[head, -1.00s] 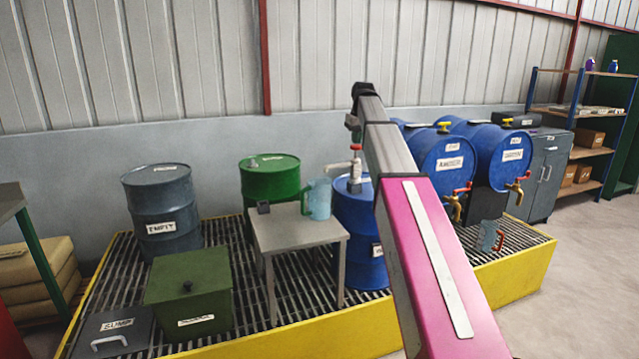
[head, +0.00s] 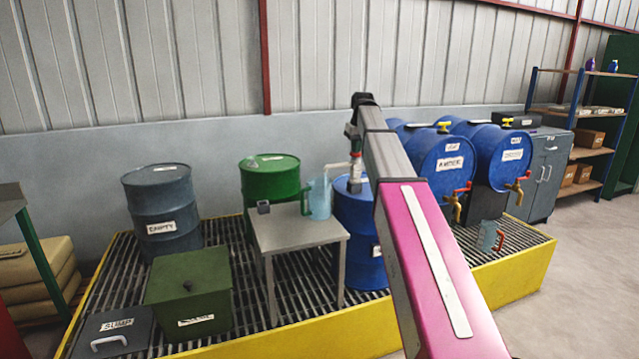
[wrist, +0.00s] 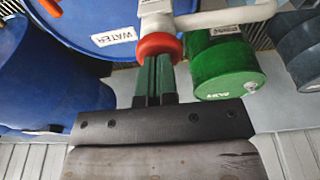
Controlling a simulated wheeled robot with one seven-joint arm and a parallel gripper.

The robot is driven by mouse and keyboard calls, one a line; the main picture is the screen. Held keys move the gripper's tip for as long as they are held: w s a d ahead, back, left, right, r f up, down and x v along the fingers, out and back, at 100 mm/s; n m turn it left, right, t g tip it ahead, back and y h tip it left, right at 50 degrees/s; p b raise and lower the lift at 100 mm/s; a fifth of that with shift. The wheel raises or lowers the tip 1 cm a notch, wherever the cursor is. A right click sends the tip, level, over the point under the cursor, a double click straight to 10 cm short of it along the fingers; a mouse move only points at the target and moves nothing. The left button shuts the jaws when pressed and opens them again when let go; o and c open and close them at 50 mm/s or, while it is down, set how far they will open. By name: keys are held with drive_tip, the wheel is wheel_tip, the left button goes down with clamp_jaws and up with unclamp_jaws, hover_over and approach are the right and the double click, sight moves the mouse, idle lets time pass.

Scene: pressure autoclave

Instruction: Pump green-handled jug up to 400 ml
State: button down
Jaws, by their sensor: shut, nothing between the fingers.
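The green-handled jug (head: 319,199) is pale blue and see-through. It stands upright on a small grey table (head: 300,236), with its handle to the left. Its level marks are too small to read. A white hand pump (head: 352,179) rises from the blue WATER drum (head: 362,225), its spout reaching left over the jug. My gripper (wrist: 155,82) has its green fingers shut with nothing between them. Its tips are at the pump's red ring-shaped top (wrist: 158,47), seemingly touching it.
A second jug with a red handle (head: 490,236) stands at right below taps of two blue lying drums (head: 451,163). A green drum (head: 270,180) is behind the table, a grey EMPTY drum (head: 162,214) farther left. A yellow-edged grating (head: 250,345) lies underneath.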

idle(0.3)
drive_tip(key=shift+w+v, duration=0.2)
drive_tip(key=shift+v, duration=0.95)
drive_tip(key=shift+w+v, duration=0.25)
drive_tip(key=shift+v, duration=0.9)
drive_tip(key=shift+a, duration=0.15)
drive_tip(key=shift+s+x, duration=0.2)
drive_tip(key=shift+x, duration=0.95)
drive_tip(key=shift+s+x, duration=0.25)
drive_tip(key=shift+x, duration=0.9)
drive_tip(key=shift+w+v, duration=0.2)
drive_tip(key=shift+v, duration=0.95)
drive_tip(key=shift+w+v, duration=0.25)
drive_tip(key=shift+v, duration=0.9)
